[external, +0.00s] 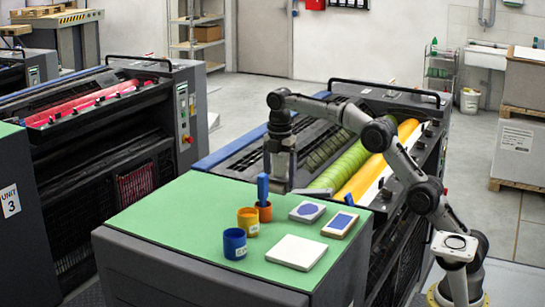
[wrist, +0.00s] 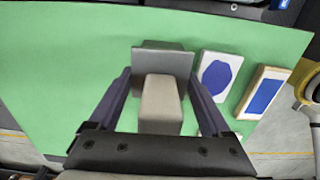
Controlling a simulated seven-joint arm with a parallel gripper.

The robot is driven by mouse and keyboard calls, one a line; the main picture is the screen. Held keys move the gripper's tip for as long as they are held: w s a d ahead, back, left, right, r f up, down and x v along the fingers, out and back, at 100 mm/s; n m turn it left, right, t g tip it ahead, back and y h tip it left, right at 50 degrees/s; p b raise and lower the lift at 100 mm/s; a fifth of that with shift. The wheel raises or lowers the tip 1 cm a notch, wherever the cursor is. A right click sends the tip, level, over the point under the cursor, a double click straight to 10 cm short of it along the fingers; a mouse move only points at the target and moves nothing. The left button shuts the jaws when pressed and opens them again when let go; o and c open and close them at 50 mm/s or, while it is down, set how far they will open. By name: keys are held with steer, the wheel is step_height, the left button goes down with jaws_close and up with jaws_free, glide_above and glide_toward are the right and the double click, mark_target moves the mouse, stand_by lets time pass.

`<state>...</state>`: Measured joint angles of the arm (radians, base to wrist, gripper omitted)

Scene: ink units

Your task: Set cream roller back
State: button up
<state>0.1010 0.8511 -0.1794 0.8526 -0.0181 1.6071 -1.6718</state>
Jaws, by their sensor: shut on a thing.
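My gripper (external: 279,174) is low over the back right part of the green worktop (external: 165,213). In the wrist view my gripper (wrist: 161,75) is shut on a piece with a beige block-like part (wrist: 160,98) and a flat grey plate (wrist: 163,58). I cannot tell whether this is the cream roller, or whether it touches the worktop. In the external view the piece is mostly hidden by my gripper. A green roller (external: 337,170) and a yellow roller (external: 366,180) lie in the press to the right, with a pale strip beside the yellow one.
On the worktop stand a blue cup (external: 235,244), a yellow cup (external: 248,226) and an orange cup (external: 265,214) with a blue tool. Two blue-marked pads (external: 307,212) (external: 340,224) and a white slab (external: 296,252) lie nearby. The left part of the worktop is clear.

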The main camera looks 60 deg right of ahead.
mark_target(279, 187)
steer(key=shift+f, duration=1.6)
steer(key=shift+f, duration=0.25)
steer(key=shift+f, duration=0.55)
steer(key=c, duration=0.3)
steer(key=o, duration=1.5)
steer(key=shift+w+r, duration=0.1)
steer(key=shift+r, duration=4.4)
